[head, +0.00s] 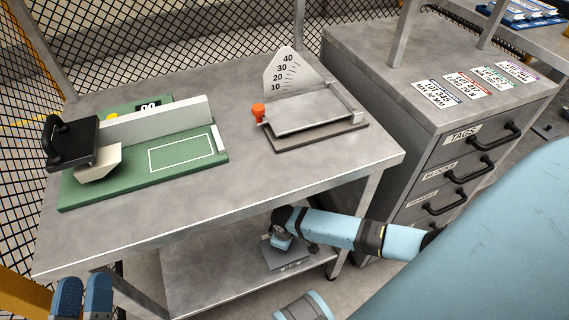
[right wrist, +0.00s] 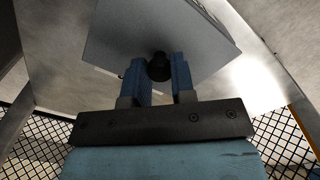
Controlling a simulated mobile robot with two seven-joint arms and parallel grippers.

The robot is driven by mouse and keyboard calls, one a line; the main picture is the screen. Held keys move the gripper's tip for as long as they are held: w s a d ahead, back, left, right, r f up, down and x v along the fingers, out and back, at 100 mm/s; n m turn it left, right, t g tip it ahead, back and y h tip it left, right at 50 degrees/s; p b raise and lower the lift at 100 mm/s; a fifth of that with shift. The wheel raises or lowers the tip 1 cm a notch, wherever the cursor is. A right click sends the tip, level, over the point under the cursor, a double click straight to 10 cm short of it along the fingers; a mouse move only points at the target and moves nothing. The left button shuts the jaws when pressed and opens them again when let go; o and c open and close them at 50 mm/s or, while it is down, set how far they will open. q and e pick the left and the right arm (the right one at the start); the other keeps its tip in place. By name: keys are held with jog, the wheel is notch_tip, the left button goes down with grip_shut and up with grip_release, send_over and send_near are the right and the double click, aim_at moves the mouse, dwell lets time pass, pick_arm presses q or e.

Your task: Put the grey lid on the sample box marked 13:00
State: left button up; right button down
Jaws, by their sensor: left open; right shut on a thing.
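A grey lid (head: 286,260) with a dark knob is low in the head view, over the lower shelf. In the right wrist view the lid (right wrist: 150,25) shows as a flat grey plate with a black knob (right wrist: 159,66) between the blue fingers. My right gripper (head: 281,243) is shut on this knob. I cannot tell whether the lid touches the shelf. My left gripper (head: 84,294) is open and empty, at the bottom left in front of the bench. No sample box marked 13:00 is visible in either view.
The metal bench (head: 225,175) stands above the lower shelf (head: 205,285). It carries a green fixture (head: 135,180) with a black-handled block and a tilting plate (head: 312,113) with a scale. A drawer cabinet (head: 375,60) stands at right with printed cards on top. Mesh fencing lies behind.

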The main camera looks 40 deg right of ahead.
jog(key=shift+f+p, duration=0.3)
jog(key=shift+p, duration=0.35)
dwell(1.1)
jog(key=c, duration=0.9)
grip_release()
